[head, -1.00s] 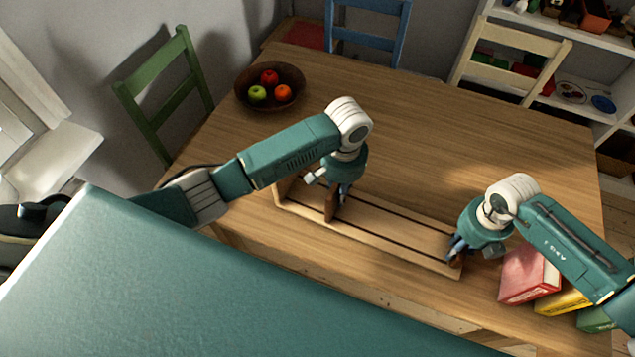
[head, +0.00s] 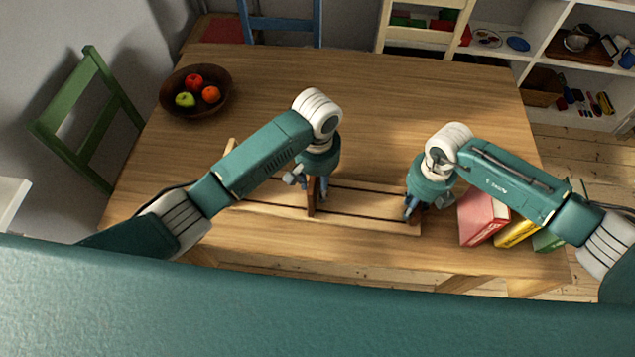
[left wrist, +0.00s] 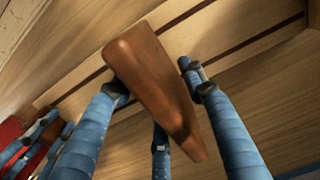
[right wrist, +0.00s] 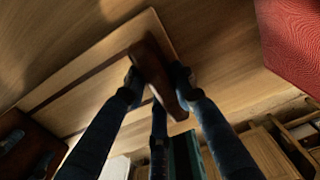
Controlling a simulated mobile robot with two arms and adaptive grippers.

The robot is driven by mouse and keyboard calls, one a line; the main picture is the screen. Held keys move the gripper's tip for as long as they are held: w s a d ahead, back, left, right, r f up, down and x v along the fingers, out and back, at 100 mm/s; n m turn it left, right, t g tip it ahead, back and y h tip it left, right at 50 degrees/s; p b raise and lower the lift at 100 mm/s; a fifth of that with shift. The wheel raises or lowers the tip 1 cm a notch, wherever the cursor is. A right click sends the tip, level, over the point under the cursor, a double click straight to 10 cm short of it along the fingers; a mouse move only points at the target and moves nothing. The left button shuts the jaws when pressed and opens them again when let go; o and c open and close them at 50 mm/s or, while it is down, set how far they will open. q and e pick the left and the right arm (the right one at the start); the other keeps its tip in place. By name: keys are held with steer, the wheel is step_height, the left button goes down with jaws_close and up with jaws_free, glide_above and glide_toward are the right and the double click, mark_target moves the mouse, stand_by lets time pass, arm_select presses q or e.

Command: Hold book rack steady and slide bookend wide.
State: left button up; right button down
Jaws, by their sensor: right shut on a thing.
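The wooden book rack (head: 365,213) lies on the table, a long slatted base with dark gaps. A brown bookend (head: 311,197) stands upright across its slats near the middle; it also shows in the left wrist view (left wrist: 155,85). My left gripper (head: 320,188) straddles the bookend, with a small gap visible between one finger and the wood. My right gripper (head: 410,208) is shut on the dark end piece (right wrist: 157,75) at the rack's right end. My left arm hides part of the rack's left end.
Red (head: 482,217), yellow (head: 517,231) and green (head: 548,240) books sit just right of the rack. A fruit bowl (head: 220,103) is at the back left. Chairs stand around the table. The table behind the rack is clear.

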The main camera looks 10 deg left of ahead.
steer(key=shift+a, duration=0.1)
arm_select(q)
step_height(320, 180, up, 12)
stand_by(0.4)
arm_select(e)
steer(key=c, duration=1.3)
jaws_free()
steer(key=shift+c, duration=0.2)
